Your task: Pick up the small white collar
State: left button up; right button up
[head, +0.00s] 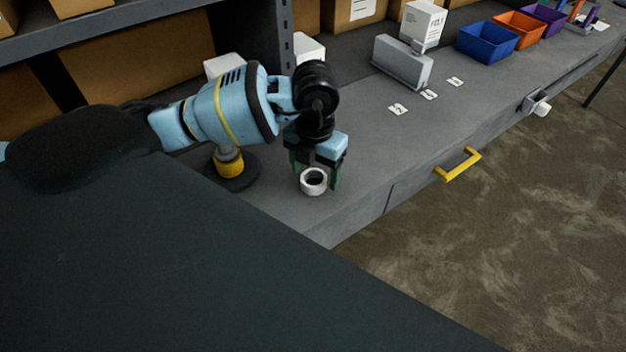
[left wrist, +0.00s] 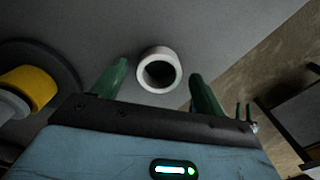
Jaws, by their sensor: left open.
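The small white collar (head: 313,181) is a short ring with a dark hole, resting on the grey bench near its front edge. My left gripper (head: 314,180) is over it, pointing down, with its green fingers open on either side of the collar. In the left wrist view the collar (left wrist: 159,70) lies between and just beyond the two green fingertips (left wrist: 158,72), with gaps on both sides. I cannot tell how far the fingertips are above the bench.
A yellow and grey piece on a dark round base (head: 230,168) stands close left of the gripper. A grey metal block (head: 402,62), white labels (head: 398,109) and a blue bin (head: 487,42) are further along the bench. A yellow handle (head: 458,165) projects from the front.

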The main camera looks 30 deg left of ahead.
pick_arm(q)
jog(key=shift+f, duration=0.8)
jog(key=shift+c, duration=0.3)
jog(key=c, duration=1)
pick_arm(e)
jog(key=shift+f, duration=0.1)
pick_arm(q)
jog(key=shift+r, duration=0.15)
